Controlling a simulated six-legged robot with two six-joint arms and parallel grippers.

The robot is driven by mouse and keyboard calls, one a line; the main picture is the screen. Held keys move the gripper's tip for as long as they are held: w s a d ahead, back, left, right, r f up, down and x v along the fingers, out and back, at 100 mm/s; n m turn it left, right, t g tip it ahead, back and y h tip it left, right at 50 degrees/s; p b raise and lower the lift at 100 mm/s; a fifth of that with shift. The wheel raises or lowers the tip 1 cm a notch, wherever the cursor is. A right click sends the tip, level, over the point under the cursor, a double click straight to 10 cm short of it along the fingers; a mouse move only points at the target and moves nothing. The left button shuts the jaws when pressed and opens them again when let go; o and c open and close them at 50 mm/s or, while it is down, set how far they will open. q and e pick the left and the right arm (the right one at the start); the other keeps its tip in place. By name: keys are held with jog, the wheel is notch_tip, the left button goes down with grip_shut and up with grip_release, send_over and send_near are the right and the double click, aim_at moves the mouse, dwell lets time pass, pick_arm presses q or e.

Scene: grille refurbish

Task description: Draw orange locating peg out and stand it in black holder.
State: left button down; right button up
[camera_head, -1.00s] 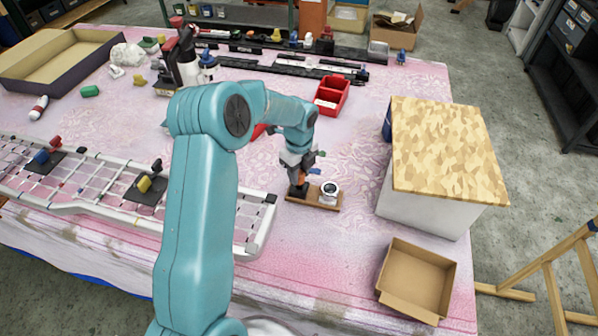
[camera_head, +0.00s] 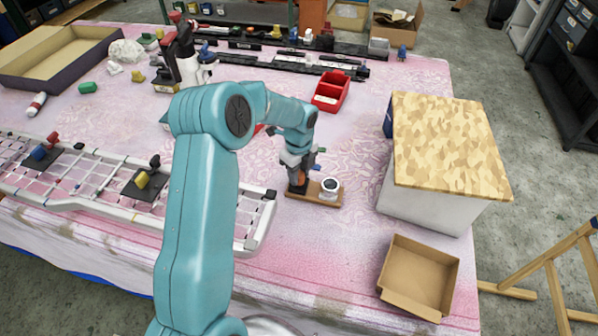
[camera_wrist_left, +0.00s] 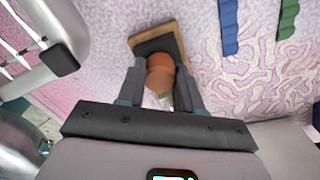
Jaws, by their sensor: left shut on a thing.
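My left gripper (camera_head: 298,174) is low over a small wooden board (camera_head: 317,198) right of the grille. In the left wrist view its two fingers (camera_wrist_left: 160,80) are shut on the orange locating peg (camera_wrist_left: 160,70), one on each side. The peg's rounded end faces the camera. The black holder (camera_head: 297,188) is on the board's left part; it also shows as a dark block (camera_wrist_left: 155,45) behind the peg. The peg lines up with the holder, but its lower end is hidden, so I cannot tell how deep it sits. My right gripper is not in view.
The white grille (camera_head: 255,230) lies to the left. A white box with a patterned top (camera_head: 445,145) and an open carton (camera_head: 418,275) are on the right. A red bin (camera_head: 331,91) is behind.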

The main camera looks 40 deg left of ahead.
pick_arm(q)
jog(key=shift+f, duration=0.4)
jog(key=c, duration=0.7)
grip_release()
jog(key=shift+o, duration=0.2)
notch_tip(320, 180, up, 16)
jog(key=b, duration=0.1)
jog(key=shift+r, duration=0.2)
